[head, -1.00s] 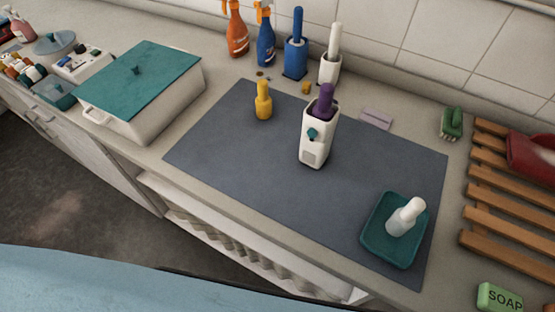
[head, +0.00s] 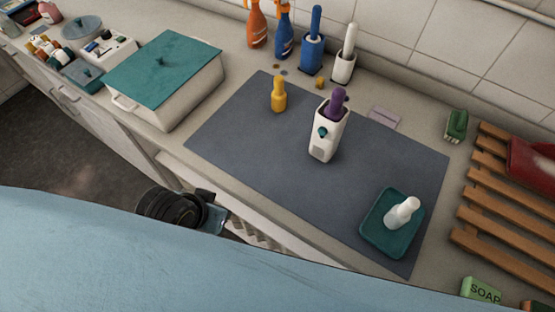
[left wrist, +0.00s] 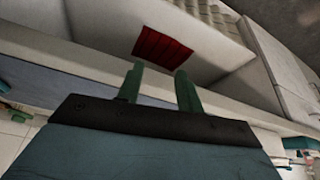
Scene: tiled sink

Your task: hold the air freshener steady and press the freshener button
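The air freshener (head: 326,139) is a white upright dispenser with a purple top (head: 337,103) and a round teal button (head: 323,132) on its front. It stands on the grey mat (head: 252,143), with no gripper touching it. My left gripper (left wrist: 159,70) shows two green fingers apart with nothing between them in the left wrist view. In the head view, part of my left arm shows low at the counter's front, well away from the freshener; its fingertips are not clear there. My right gripper is not in view.
A yellow bottle (head: 279,98) stands left of the freshener. A teal tray (head: 374,232) with a white bottle (head: 401,213) is at the mat's right. A lidded white box (head: 181,96) stands left. Spray bottles and brush holders line the wall. The mat's front middle is clear.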

